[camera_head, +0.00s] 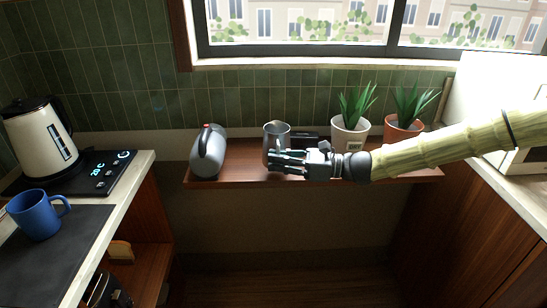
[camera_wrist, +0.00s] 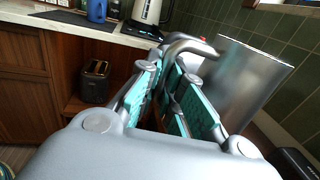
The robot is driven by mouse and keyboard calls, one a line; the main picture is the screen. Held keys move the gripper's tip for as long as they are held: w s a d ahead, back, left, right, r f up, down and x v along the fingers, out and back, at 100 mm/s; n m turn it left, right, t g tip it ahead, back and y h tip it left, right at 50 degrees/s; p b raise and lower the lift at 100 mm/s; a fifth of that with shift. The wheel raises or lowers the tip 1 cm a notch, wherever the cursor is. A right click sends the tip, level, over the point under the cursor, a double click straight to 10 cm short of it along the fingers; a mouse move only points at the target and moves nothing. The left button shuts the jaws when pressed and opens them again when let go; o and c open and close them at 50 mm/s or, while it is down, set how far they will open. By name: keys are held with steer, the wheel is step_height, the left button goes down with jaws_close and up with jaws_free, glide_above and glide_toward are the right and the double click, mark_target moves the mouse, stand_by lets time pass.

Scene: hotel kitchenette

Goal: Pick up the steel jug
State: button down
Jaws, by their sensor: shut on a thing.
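The steel jug (camera_head: 277,130) stands upright on the wooden shelf below the window, with my gripper (camera_head: 272,158) in front of its lower part. In the wrist view the jug's shiny body (camera_wrist: 245,78) is to the right of the fingers, and its curved handle reaches in between the fingertips. My gripper (camera_wrist: 172,68) is shut on that handle, with its teal pads on either side. The jug's lower part is hidden behind my fingers in the head view, so I cannot tell whether its base touches the shelf.
A grey vessel (camera_head: 208,152) with a black and red handle stands left of the jug. A black object (camera_head: 306,136) and two potted plants (camera_head: 350,132) (camera_head: 404,126) are to the right. The left counter holds a kettle (camera_head: 38,135) and blue mug (camera_head: 38,214).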

steer(key=shift+s+d+r, duration=0.1)
steer(key=shift+s+d, duration=0.3)
steer(key=shift+s, duration=0.35)
steer(key=shift+s+d+r, duration=0.1)
steer(key=shift+s+d, duration=0.25)
steer(key=shift+s, duration=0.45)
steer(key=shift+s+d+r, duration=0.1)
steer(key=shift+s+d, duration=0.3)
steer(key=shift+s, duration=0.35)
